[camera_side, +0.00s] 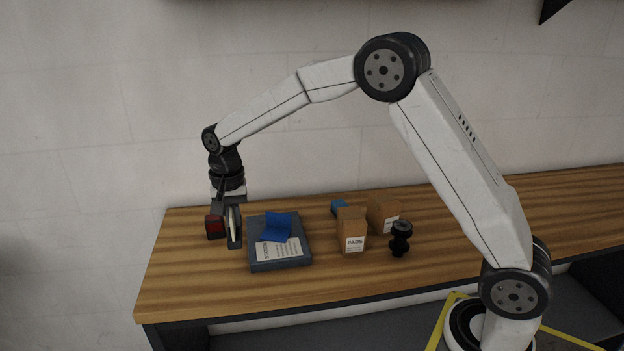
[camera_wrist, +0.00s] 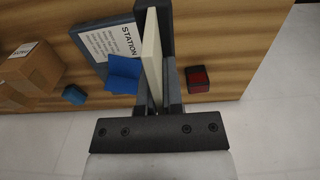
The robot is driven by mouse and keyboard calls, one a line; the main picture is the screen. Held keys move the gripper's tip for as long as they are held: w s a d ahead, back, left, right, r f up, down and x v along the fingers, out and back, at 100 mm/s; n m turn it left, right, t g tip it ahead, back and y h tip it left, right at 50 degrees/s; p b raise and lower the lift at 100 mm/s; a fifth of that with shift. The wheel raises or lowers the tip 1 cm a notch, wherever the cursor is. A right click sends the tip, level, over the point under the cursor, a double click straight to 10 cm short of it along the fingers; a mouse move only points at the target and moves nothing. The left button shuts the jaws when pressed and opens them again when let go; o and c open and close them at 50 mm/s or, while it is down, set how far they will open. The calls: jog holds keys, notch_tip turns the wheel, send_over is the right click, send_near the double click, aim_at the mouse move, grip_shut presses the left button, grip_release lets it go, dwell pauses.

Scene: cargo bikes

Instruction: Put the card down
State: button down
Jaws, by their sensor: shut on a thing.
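My gripper (camera_side: 229,232) points down over the left part of the wooden table. It is shut on a thin cream card (camera_wrist: 152,50), which stands on edge between the fingers in the wrist view. In the side view only a pale strip of the card (camera_side: 231,222) shows between the fingers. The fingertips are low, close to the table top; I cannot tell whether the card touches it. Just right of the gripper in the side view lies a dark grey slab (camera_side: 263,265) with a white printed sheet (camera_side: 279,250) marked STATION and a bent blue piece (camera_side: 277,227) on it.
A dark red and black block (camera_side: 214,227) stands close beside my gripper on the left. Two brown boxes (camera_side: 351,231) (camera_side: 382,213), a small blue block (camera_side: 338,207) and a black knobbed part (camera_side: 400,238) stand right of the slab. The table's front left (camera_side: 190,290) is clear.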

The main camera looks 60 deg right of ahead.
jog(key=shift+w+a+f, duration=0.1)
jog(key=shift+w+f, duration=1.3)
jog(key=shift+w, duration=0.5)
jog(key=shift+w+a+f, duration=0.1)
jog(key=shift+w+f, duration=1.3)
jog(key=shift+w, duration=0.45)
jog(key=shift+w+a+f, duration=0.1)
jog(key=shift+w+f, duration=1.3)
jog(key=shift+w, duration=0.5)
jog(key=shift+w+f, duration=0.25)
jog(key=shift+f, duration=1.55)
jog(key=c, duration=0.8)
grip_release()
jog(key=shift+f, duration=0.1)
